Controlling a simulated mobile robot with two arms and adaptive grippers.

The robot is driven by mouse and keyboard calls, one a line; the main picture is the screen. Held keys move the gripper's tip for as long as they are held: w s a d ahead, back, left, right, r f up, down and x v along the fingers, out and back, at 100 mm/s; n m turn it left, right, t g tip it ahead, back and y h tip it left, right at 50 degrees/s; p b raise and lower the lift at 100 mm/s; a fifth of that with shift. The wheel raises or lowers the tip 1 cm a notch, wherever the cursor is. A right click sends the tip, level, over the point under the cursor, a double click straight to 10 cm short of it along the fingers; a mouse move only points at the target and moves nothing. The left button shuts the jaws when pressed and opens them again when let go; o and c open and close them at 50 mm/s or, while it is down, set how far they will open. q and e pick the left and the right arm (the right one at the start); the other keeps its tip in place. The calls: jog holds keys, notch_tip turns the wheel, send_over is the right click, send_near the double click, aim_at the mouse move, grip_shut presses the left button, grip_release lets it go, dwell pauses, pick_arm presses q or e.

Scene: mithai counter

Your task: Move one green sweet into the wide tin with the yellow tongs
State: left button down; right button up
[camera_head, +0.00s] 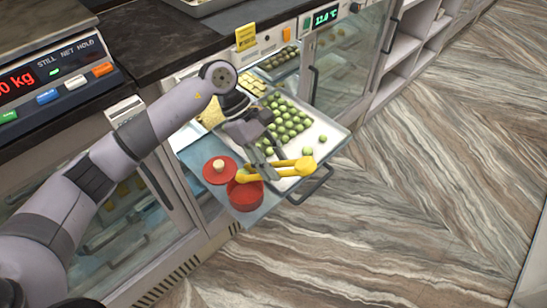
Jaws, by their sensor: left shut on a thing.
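My left gripper (266,168) is shut on the yellow tongs (298,166), over the front of the pulled-out tray. The tongs lie across the picture, with their left end above the rim of an open red tin (245,195). I cannot tell whether they touch the tin, and I see no sweet held in them. Green sweets (286,123) stand in rows on the metal tray (335,136) behind the gripper. Two sweets, one of them a loose green sweet (308,151), sit apart near the tray's right side. My right gripper is not in view.
A red lid (219,171) with a pale knob lies left of the tin. A dark handle (312,187) sticks out at the front of the tray. A scale (56,82) stands on the dark counter at left. The patterned floor at right is clear.

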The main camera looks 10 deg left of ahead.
pick_arm(q)
notch_tip(320, 180, down, 8)
jog(key=b, duration=0.2)
dwell(0.3)
jog(key=c, duration=1.5)
grip_release()
jog(key=shift+r, duration=0.15)
notch_tip(320, 180, up, 10)
jog(key=p, duration=0.3)
